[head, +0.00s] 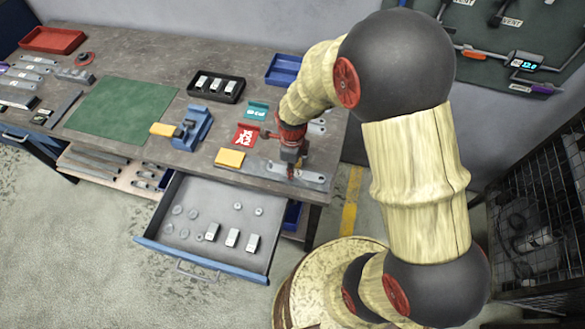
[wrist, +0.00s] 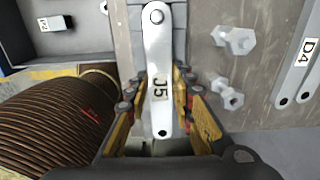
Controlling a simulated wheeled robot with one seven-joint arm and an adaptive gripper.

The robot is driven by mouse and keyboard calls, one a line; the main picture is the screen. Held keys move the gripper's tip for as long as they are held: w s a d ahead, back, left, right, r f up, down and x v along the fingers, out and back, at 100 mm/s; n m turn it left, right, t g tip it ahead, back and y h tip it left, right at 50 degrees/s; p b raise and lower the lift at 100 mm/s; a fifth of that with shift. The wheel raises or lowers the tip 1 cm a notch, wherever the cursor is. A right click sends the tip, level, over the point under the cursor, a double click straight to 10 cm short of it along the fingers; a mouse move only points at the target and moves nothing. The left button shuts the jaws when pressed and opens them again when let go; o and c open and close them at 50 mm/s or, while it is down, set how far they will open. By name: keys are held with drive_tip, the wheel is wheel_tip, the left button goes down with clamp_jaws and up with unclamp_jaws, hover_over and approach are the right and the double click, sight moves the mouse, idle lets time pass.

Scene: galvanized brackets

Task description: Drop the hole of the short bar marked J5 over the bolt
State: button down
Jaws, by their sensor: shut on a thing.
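The short bar marked J5 (wrist: 158,60) is a pale grey metal strip with rounded ends, upright in the wrist view. My gripper (wrist: 161,100) is shut on it near the J5 label, one finger along each side. The near-end hole looks dark. A grey round shape, apparently the bolt (wrist: 157,16), shows at the far-end hole; I cannot tell whether the bar is around it or above it. A grey block lies beneath the bar. In the head view my gripper (head: 291,174) is low over a grey strip (head: 312,177) at the bench's right end.
Two loose hex bolts (wrist: 232,37) and bars marked D4 (wrist: 305,70) lie right of the bar in the wrist view. The open drawer (head: 195,258) holds washers and small labelled parts.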

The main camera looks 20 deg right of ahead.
drive_tip(key=c, duration=1.5)
unclamp_jaws()
drive_tip(key=shift+o, duration=0.2)
drive_tip(key=shift+r, duration=0.1)
wheel_tip(320, 180, up, 12)
